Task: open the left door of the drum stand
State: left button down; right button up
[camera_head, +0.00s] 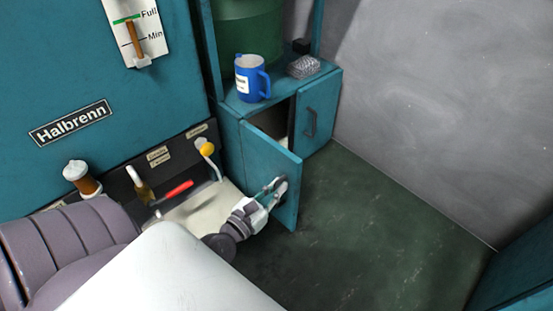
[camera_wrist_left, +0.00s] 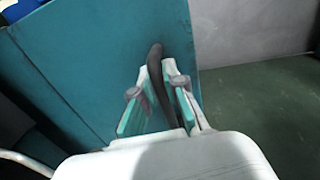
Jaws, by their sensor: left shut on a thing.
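The drum stand (camera_head: 231,135) is a teal cabinet at the upper middle of the head view, with a green drum (camera_head: 247,35) on it. Its left door (camera_head: 268,160) stands partly open, swung out toward me, with the dark gap of the compartment behind it. My left gripper (camera_head: 274,191) is at the door's outer edge, shut on its dark handle. In the left wrist view the fingers (camera_wrist_left: 163,95) close around the dark handle (camera_wrist_left: 157,75) against the teal door (camera_wrist_left: 95,60). My right gripper is not in view.
A blue mug (camera_head: 251,78) and a clear ribbed item (camera_head: 303,67) sit on the stand's top. Left are the teal Halbrenn machine (camera_head: 60,60), a yellow-knobbed lever (camera_head: 207,149) and a red-handled tool (camera_head: 179,186). Green floor (camera_head: 370,230) is clear to the right, up to a grey wall (camera_head: 450,100).

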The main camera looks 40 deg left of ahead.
pick_arm(q)
jog(key=shift+s+d, duration=0.1)
dwell(0.3)
jog(key=c, duration=1.5)
grip_release()
jog(key=shift+s, duration=0.1)
jog(key=s, duration=1.1)
jog(key=shift+s+a, duration=0.2)
jog(key=shift+s, duration=0.2)
